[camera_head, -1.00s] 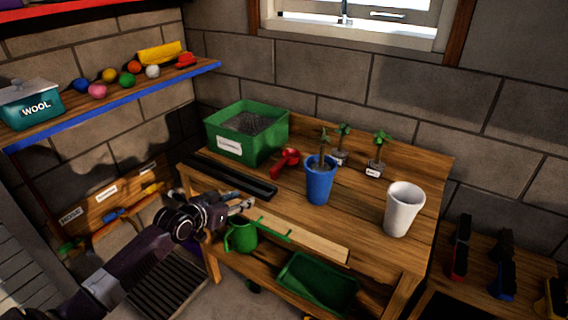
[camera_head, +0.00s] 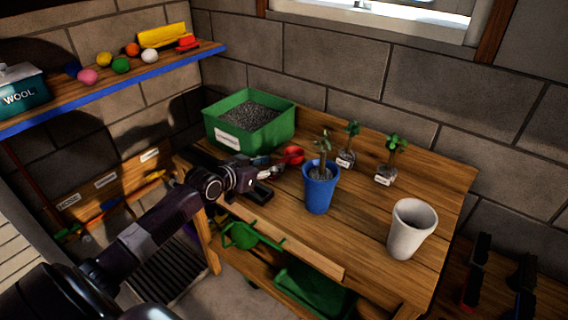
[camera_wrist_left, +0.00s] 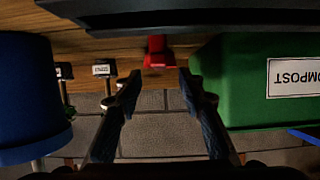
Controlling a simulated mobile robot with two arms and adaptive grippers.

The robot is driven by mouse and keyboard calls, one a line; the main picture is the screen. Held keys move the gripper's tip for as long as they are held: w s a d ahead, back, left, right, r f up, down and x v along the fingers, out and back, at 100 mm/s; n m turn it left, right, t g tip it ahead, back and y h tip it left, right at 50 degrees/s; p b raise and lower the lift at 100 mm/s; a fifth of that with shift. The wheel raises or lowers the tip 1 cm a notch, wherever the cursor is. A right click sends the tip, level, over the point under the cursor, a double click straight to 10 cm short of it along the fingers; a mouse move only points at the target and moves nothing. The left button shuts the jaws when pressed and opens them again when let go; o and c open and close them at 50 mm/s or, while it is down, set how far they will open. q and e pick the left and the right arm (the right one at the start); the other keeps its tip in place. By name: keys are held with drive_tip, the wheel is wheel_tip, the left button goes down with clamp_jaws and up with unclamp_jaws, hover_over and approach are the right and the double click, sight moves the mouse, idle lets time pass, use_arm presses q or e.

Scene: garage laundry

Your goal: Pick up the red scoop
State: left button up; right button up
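The red scoop (camera_head: 291,154) lies on the wooden workbench between the green compost box and the blue pot. It also shows in the left wrist view (camera_wrist_left: 157,53), ahead of and between the two fingers. My left gripper (camera_head: 272,168) reaches over the bench from the left, with its fingertips close to the scoop. In the left wrist view the left gripper's fingers (camera_wrist_left: 159,82) are apart with nothing between the tips. Part of the scoop is hidden in both views. My right gripper does not show.
The green compost box (camera_head: 212,131) stands behind and left of the gripper. A blue pot (camera_head: 319,192) with a plant stands close to its right. Two small labelled plants (camera_head: 346,159) and a white pot (camera_head: 411,228) are farther right. A black tray (camera_head: 262,193) lies under the arm.

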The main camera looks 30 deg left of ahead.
sight(280, 162)
use_arm(q)
drive_tip(key=shift+w+f, duration=0.6)
drive_tip(key=shift+w, duration=0.15)
drive_tip(key=x, duration=0.3)
drive_tip(key=shift+f, duration=0.35)
drive_tip(key=shift+w+d+f, duration=0.1)
drive_tip(key=shift+w+f, duration=0.1)
drive_tip(key=shift+w, duration=0.1)
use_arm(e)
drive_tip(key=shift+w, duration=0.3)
use_arm(q)
drive_tip(key=shift+c, duration=0.9)
clamp_jaws()
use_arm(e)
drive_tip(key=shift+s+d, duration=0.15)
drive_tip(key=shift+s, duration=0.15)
use_arm(q)
drive_tip(key=shift+r, duration=0.1)
